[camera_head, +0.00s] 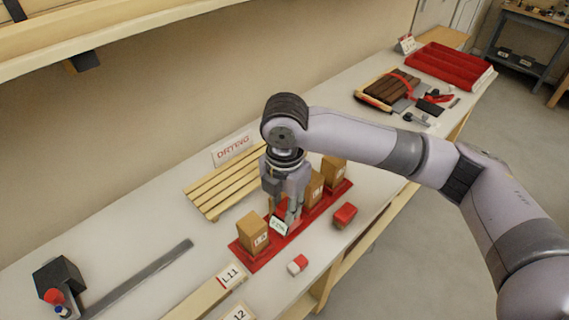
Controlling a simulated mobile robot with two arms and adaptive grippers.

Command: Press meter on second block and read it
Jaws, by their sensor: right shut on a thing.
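Several wooden blocks stand in a row on a red tray (249,262). The nearest block (253,233) has a white label, and two more blocks (314,188) (335,169) stand at the far end. My right gripper (291,217) points down over the row, just past the nearest block. It is shut on a red meter whose white display (279,227) faces the camera. The display's characters are too small to read surely. The gripper and meter hide most of the block there, so I cannot tell whether the meter touches it. My left gripper is not in view.
A slatted wooden rack (212,194) and a DRYING sign (232,149) stand behind the row. A red box (344,215) and a red-and-white piece (297,265) lie in front. Label L11 (230,277) is nearby. A red tray (449,68) stands far right.

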